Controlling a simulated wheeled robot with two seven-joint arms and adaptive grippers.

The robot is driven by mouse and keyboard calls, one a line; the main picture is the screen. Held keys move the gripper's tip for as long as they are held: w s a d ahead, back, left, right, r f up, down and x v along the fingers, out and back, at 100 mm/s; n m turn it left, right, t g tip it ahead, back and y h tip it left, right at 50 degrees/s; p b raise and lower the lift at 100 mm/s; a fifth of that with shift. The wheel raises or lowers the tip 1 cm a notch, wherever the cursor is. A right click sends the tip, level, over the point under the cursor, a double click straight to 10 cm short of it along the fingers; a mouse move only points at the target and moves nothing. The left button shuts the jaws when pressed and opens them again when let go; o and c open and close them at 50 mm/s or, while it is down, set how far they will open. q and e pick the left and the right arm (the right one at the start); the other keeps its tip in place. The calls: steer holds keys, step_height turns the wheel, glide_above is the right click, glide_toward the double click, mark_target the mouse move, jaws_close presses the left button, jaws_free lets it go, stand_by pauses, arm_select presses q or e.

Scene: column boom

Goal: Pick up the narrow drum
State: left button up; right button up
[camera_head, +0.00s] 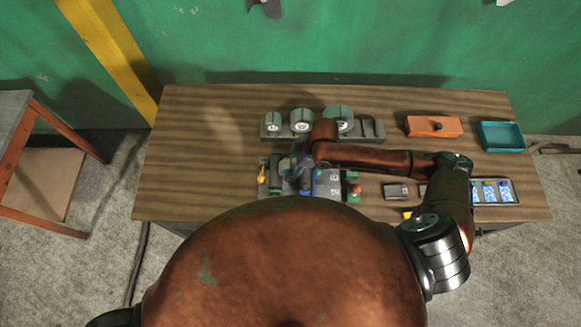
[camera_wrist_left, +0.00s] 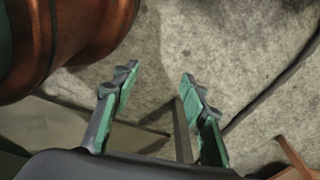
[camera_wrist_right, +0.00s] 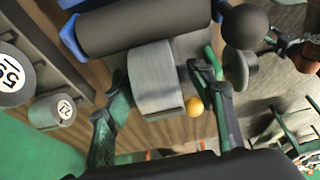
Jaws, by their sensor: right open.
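My right gripper (camera_head: 302,172) is above the fixture on the table. In the right wrist view its fingers (camera_wrist_right: 165,95) are apart, one on each side of a plain grey drum (camera_wrist_right: 154,82); contact is not clear. Several grey drums stand on a dark rack: a small one (camera_head: 273,126) at the left, a middle one (camera_head: 301,122) and a large one (camera_head: 345,117). Two show in the right wrist view, marked 12 (camera_wrist_right: 52,112) and 15 (camera_wrist_right: 14,75). I cannot tell which drum is the narrow one. My left gripper (camera_wrist_left: 155,95) is open and empty above the floor.
A dark roller (camera_wrist_right: 145,25) with blue ends lies beside the grey drum, and a yellow ball (camera_wrist_right: 194,106) sits close to one finger. An orange block (camera_head: 432,126), a teal tray (camera_head: 501,136) and a tray of blue-white packets (camera_head: 491,204) are at the right. The table's left is clear.

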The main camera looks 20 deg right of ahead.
steer(key=c, duration=1.3)
arm_select(q)
steer(key=shift+s, duration=0.75)
arm_select(e)
steer(key=shift+c, duration=0.4)
arm_select(q)
steer(key=shift+w, duration=0.1)
arm_select(e)
steer(key=shift+r, duration=0.1)
